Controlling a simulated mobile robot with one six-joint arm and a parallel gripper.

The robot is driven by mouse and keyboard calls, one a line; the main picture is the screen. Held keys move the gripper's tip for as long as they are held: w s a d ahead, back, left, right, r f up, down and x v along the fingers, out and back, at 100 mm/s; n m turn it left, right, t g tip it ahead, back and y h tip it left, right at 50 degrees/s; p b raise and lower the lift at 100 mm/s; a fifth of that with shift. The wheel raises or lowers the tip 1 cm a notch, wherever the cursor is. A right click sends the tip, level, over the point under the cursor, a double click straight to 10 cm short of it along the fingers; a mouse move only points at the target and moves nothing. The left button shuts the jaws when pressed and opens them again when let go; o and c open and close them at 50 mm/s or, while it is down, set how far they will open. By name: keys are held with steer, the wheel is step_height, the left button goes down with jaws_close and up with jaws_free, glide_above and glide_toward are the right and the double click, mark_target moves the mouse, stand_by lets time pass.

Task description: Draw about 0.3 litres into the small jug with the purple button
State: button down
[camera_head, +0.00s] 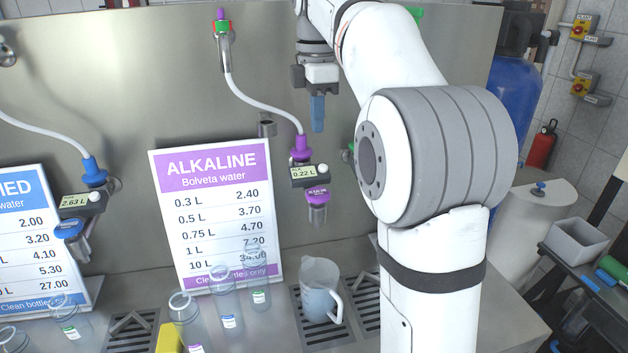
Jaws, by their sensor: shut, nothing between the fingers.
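The small jug (318,302) is clear with a handle on its right side. It stands upright on a drain grate below the purple tap's spout (318,215). It looks faintly bluish, but I cannot tell a water level in it. The purple button (317,194) sits on top of that spout. The small display (304,173) above it reads 0.22 L. I see no clear stream between spout and jug. My gripper (317,128) points down with blue fingers shut and empty. In the picture it is above the display and button, apart from them.
A purple-headed ALKALINE price board (215,225) stands left of the jug. Several clear bottles (226,308) stand in front of it. A blue-button tap (72,229) reading 2.63 L is at far left. A hose (265,108) runs to the purple tap.

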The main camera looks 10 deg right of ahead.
mark_target(318, 193)
step_height(318, 193, down, 14)
steer(key=shift+d, duration=0.1)
stand_by(0.6)
steer(key=shift+f, duration=0.1)
steer(key=shift+f+b, duration=0.35)
steer(key=shift+f, duration=0.5)
steer(key=shift+s, duration=0.1)
steer(key=shift+f, duration=0.2)
stand_by(1.0)
